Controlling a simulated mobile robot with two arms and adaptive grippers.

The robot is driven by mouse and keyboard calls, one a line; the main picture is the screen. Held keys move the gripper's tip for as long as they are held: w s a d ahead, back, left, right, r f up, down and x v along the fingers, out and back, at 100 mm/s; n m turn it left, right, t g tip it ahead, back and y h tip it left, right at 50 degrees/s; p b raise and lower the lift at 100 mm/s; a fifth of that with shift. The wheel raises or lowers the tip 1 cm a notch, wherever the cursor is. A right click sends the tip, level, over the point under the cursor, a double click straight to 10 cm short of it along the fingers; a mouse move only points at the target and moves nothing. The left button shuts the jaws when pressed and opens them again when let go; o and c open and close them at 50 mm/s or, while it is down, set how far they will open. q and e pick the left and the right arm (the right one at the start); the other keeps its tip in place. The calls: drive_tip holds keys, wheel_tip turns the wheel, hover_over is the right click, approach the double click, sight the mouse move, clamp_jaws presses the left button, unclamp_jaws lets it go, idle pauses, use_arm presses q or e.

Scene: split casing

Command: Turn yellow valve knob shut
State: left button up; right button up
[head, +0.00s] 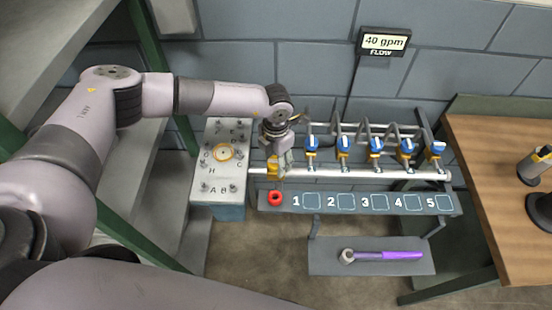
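A yellow part (271,169), which looks like the yellow valve knob, shows at the left end of the horizontal pipe (330,174). My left gripper (278,154) points down right over it and hides much of it. I cannot tell whether the fingers are closed on it or only beside it. The flow display (384,41) on the wall reads 40 gpm. My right gripper is not in view.
Several blue-topped valves (345,143) line the pipe to the right, above the numbered panel (325,202). A lettered box (223,185) with a yellow-ringed dial stands left of the gripper. A purple-handled wrench (390,255) lies on a low shelf. A wooden table (490,170) stands at the right.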

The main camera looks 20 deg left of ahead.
use_arm(q)
drive_tip(key=shift+c, duration=1.3)
drive_tip(key=c, duration=0.5)
drive_tip(key=shift+f+m+b, duration=0.15)
drive_tip(key=shift+m+b, duration=0.45)
drive_tip(key=shift+b, duration=0.3)
drive_tip(key=m+b, duration=1.3)
drive_tip(key=b, duration=0.4)
drive_tip(key=shift+m+b, duration=0.35)
drive_tip(key=shift+m, duration=0.05)
drive_tip(key=shift+r+m+b, duration=0.2)
drive_tip(key=shift+m+b, duration=1.2)
drive_tip(key=shift+m, duration=0.1)
